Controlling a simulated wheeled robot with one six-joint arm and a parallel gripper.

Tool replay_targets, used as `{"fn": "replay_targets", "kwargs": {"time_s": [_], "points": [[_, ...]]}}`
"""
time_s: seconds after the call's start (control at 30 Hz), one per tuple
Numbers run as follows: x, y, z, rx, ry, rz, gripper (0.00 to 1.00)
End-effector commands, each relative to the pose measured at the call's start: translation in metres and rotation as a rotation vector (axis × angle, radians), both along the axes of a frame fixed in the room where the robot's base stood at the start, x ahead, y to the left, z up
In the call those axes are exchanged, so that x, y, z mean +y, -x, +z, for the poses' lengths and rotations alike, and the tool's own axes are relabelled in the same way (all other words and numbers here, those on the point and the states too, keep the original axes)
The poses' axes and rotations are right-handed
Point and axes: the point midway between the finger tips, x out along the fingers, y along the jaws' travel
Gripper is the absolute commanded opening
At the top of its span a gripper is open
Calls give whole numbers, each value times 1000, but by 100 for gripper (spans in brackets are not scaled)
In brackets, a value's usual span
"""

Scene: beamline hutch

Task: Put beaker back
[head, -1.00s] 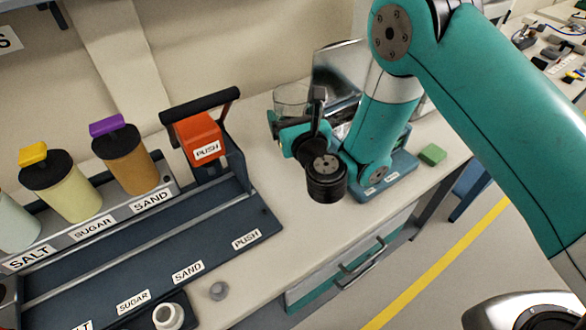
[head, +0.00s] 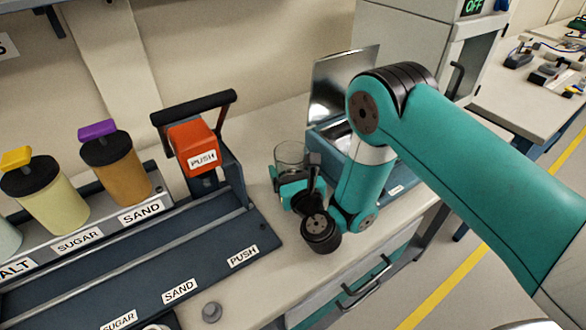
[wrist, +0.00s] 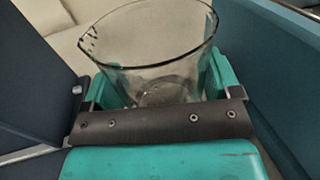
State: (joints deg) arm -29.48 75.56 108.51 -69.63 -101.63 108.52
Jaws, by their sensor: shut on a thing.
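A clear glass beaker (head: 290,156) is upright in my gripper, over the pale bench between the orange PUSH press and the open blue box. The wrist view shows the beaker (wrist: 150,45) from above, with its wide rim and spout; it looks empty. My gripper (wrist: 160,88) is shut on the beaker, with a teal finger on each side of its lower part. In the head view my gripper (head: 290,178) is partly hidden by my wrist. I cannot tell whether the beaker touches the bench.
The press (head: 195,148) and a long dark rail (head: 130,255) with labelled stations lie left. Brown (head: 125,175) and pale yellow (head: 58,203) dispensers stand behind it. The open-lidded box (head: 330,138) is right of the beaker.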

Motion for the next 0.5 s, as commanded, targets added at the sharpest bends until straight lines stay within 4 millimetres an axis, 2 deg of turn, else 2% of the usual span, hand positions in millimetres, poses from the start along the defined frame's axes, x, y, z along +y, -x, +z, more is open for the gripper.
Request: {"fn": "replay_targets", "kwargs": {"time_s": [0.23, 0.27, 0.3, 0.33, 0.5], "points": [[0, 0, -4, 0, 0, -1, 52], [0, 0, -4, 0, 0, -1, 86], [0, 0, -3, 0, 0, -1, 95], [0, 0, -3, 0, 0, -1, 100], [-1, 0, -2, 0, 0, -1, 100]]}}
